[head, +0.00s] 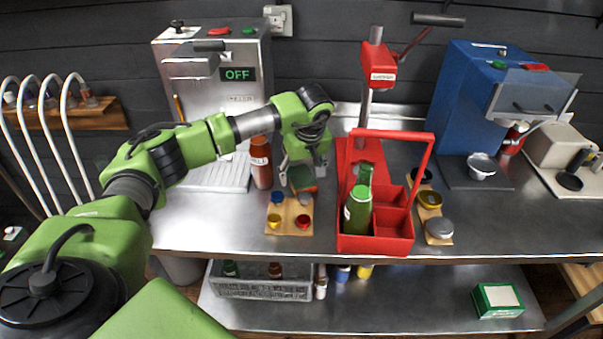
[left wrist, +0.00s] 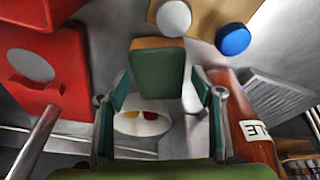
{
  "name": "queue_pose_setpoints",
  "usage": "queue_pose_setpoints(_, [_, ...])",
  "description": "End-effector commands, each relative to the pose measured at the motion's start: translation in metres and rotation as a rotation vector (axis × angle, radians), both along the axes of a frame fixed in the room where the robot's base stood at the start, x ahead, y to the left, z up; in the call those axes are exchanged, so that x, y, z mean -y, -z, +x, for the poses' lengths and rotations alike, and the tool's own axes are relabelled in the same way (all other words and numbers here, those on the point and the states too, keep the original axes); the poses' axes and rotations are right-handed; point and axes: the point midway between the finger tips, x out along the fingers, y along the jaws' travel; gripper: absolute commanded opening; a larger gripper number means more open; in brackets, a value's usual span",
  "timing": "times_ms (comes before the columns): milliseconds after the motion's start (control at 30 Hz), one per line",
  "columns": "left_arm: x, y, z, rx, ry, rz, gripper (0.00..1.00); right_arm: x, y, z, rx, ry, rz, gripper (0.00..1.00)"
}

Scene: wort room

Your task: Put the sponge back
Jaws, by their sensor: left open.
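The sponge (head: 303,178), a small block with a green face and an orange-brown edge, is on the steel bench behind the wooden board with coloured caps. It also shows in the left wrist view (left wrist: 157,70), just beyond the fingertips. My left gripper (head: 304,171) is open above the sponge, its fingers pointing down on either side of it. In the left wrist view the open fingers (left wrist: 160,95) frame the sponge; whether they touch it, I cannot tell. My right gripper is not in view.
A brown bottle (head: 261,163) stands close left of the gripper. The red carrier (head: 375,243) with green bottles stands to the right, before the red capper (head: 379,70). The cap board (head: 290,212) lies in front. Bare steel lies at the front left.

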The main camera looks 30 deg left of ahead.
Motion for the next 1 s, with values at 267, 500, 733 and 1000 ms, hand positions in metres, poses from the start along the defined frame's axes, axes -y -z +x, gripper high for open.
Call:
queue_pose_setpoints(267, [0.01,-0.045,-0.005,0.008,0.003,-0.001,0.61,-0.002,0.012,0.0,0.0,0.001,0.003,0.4])
queue_pose_setpoints(500, [0.021,-0.093,-0.014,0.005,0.001,0.0,0.61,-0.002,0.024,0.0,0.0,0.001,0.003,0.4])
queue_pose_setpoints(733, [0.026,-0.117,-0.018,0.002,0.001,0.0,0.61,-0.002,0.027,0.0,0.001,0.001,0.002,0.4])
queue_pose_setpoints(1000, [0.026,-0.12,-0.019,0.0,0.001,0.0,0.61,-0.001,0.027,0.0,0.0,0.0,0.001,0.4])
